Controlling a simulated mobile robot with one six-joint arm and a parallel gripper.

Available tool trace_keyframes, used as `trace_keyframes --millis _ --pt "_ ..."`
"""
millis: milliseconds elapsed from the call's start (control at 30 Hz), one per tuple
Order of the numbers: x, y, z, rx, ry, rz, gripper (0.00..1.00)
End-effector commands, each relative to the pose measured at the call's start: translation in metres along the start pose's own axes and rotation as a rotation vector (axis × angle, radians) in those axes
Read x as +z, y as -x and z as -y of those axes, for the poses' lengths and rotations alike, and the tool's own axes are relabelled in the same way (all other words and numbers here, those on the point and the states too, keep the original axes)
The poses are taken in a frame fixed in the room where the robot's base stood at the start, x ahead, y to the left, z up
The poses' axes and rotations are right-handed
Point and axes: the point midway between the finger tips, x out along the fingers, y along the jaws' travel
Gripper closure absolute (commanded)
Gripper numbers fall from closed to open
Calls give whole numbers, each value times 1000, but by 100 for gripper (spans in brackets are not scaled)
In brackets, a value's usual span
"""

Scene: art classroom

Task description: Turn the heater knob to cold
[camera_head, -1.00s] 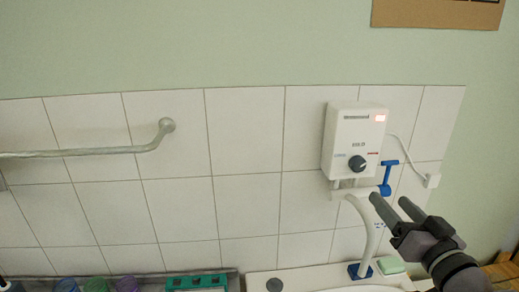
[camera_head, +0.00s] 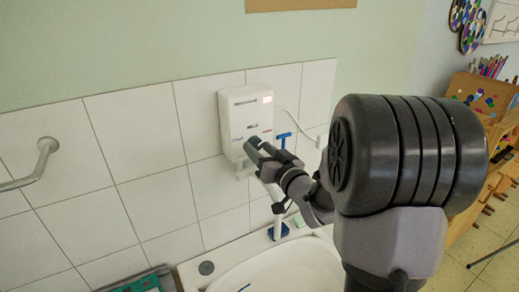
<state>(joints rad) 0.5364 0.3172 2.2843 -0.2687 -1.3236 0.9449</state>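The white box heater (camera_head: 237,112) hangs on the tiled wall, with a lit red display at its upper right. My gripper (camera_head: 256,149) is at the lower front of the heater, its fingers pointing at the face where the knob sits. The fingers hide the knob, so its setting does not show. I cannot tell whether the fingers touch the knob or how wide they stand apart.
A white basin (camera_head: 285,268) lies below the heater. A blue-handled tap (camera_head: 283,136) is just right of my fingers. A metal rail (camera_head: 40,165) is on the wall at left. A wooden shelf (camera_head: 487,190) stands at right.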

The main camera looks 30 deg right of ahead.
Motion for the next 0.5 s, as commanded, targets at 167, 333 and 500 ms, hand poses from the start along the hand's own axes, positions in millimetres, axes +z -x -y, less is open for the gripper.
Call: trace_keyframes --millis 167,333,500 --pt "0 0 0 0 0 0 90" --pt "0 0 0 0 3 0 100" --pt "2 0 0 -1 35 -1 100"
